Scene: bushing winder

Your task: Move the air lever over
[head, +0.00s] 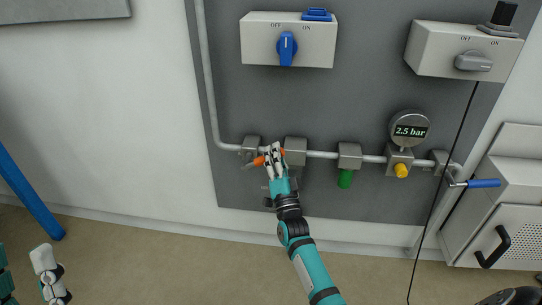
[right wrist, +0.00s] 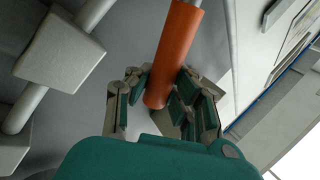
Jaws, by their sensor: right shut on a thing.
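An orange lever handle (head: 258,161) sits on the pipe along the grey wall panel, by a grey pipe block. My right gripper (head: 274,158) is at this lever and covers part of it. In the right wrist view the orange handle (right wrist: 174,55) runs between the fingers of my right gripper (right wrist: 165,100), which is shut on it. My left gripper (head: 45,262) is at the lower left, low and far from the pipe; its finger opening cannot be made out.
To the right along the pipe are a green handle (head: 345,179), a gauge reading 2.5 bar (head: 409,128), a yellow knob (head: 401,170) and a blue lever (head: 484,183). Switch boxes (head: 258,50) (head: 440,55) are above. A white cabinet (head: 510,225) stands right.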

